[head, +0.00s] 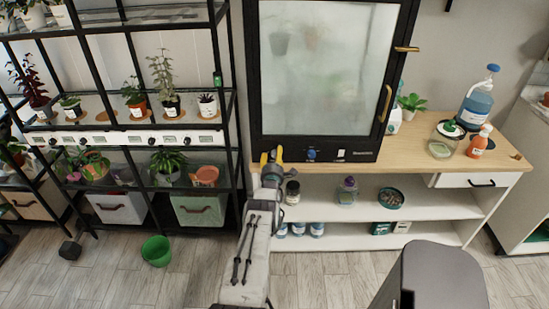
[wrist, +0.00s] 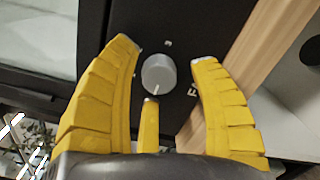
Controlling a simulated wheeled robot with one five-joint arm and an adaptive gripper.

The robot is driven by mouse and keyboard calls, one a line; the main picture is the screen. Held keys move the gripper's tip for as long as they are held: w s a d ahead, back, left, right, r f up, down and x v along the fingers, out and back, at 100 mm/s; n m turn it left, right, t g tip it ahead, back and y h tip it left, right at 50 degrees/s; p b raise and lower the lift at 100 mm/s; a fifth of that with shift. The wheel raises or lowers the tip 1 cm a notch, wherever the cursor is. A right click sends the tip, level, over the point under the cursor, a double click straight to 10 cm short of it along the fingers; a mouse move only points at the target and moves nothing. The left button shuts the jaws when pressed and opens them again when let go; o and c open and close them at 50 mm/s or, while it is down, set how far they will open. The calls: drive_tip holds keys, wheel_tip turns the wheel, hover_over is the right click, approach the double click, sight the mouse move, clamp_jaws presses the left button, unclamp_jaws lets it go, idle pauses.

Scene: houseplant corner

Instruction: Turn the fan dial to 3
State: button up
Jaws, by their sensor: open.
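The round grey fan dial (wrist: 158,74) is on the black front panel in the wrist view. Its white pointer line points toward the bottom of the picture. A small white mark sits above the dial, too small to read, and a partly hidden letter label is to its right. My gripper (wrist: 166,52) is open, with yellow fingers on both sides of the dial and a third below it; contact cannot be told. In the head view my gripper (head: 271,157) is at the lower left of the black glass-fronted cabinet (head: 318,160) and hides the dial.
A blue knob (head: 311,154) and a white switch (head: 341,155) are on the same panel, right of my gripper. A small dark-lidded jar (head: 292,192) stands on the shelf just below. A black plant rack (head: 233,120) is close on the left. A green bucket (head: 156,251) stands on the floor.

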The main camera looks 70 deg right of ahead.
drive_tip(key=shift+c, duration=0.2)
clamp_jaws()
idle(0.4)
drive_tip(key=b, duration=0.4)
drive_tip(key=shift+f+m+b, duration=0.3)
drive_tip(key=shift+m+b, duration=0.05)
drive_tip(key=shift+m, duration=0.05)
drive_tip(key=m+b, duration=0.2)
drive_tip(key=b, duration=0.7)
drive_tip(key=shift+a, duration=0.1)
drive_tip(key=m+b, duration=0.2)
drive_tip(key=b, duration=0.4)
drive_tip(key=shift+w+r, duration=0.1)
drive_tip(key=shift+r, duration=0.1)
drive_tip(key=m+b, duration=0.2)
drive_tip(key=b, duration=0.4)
drive_tip(key=shift+w+b, duration=0.1)
drive_tip(key=shift+b, duration=0.3)
drive_tip(key=b, duration=0.3)
drive_tip(key=shift+r+m+y, duration=0.15)
drive_tip(key=shift+m+y, duration=0.15)
drive_tip(key=shift+m, duration=0.1)
drive_tip(key=shift+r, duration=0.2)
